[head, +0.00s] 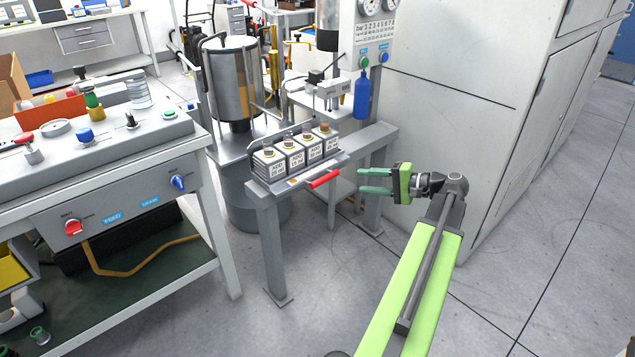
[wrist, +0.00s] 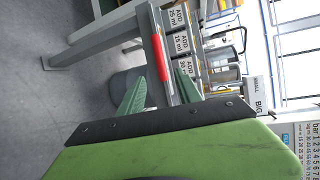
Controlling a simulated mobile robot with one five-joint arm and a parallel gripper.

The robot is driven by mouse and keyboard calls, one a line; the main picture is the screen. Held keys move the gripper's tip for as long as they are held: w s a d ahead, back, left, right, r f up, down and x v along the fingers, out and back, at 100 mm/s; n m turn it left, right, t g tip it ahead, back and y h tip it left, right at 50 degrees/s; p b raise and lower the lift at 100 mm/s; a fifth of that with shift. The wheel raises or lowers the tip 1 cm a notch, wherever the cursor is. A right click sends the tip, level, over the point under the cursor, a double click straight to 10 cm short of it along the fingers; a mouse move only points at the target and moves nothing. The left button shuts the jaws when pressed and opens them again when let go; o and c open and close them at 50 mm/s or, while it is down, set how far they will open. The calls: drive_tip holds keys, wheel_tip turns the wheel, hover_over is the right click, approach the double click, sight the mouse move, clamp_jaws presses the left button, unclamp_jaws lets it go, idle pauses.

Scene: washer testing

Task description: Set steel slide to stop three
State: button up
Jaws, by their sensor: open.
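In the wrist view the red handle (wrist: 158,57) appears between and beyond the fingertips (wrist: 162,73). I cannot make out any stop marks or numbers along the slide.
A control bench (head: 100,165) with knobs stands at the left. A steel tank (head: 232,80) and a blue bottle (head: 362,97) are behind the rack. A large white cabinet (head: 450,120) stands behind my arm. The floor (head: 330,270) in front is clear.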

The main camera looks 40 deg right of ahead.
drive_tip(key=b+x, duration=0.3)
drive_tip(key=x, duration=1.4)
drive_tip(key=shift+b, duration=0.4)
drive_tip(key=c, duration=0.8)
clamp_jaws()
drive_tip(key=shift+s, duration=0.15)
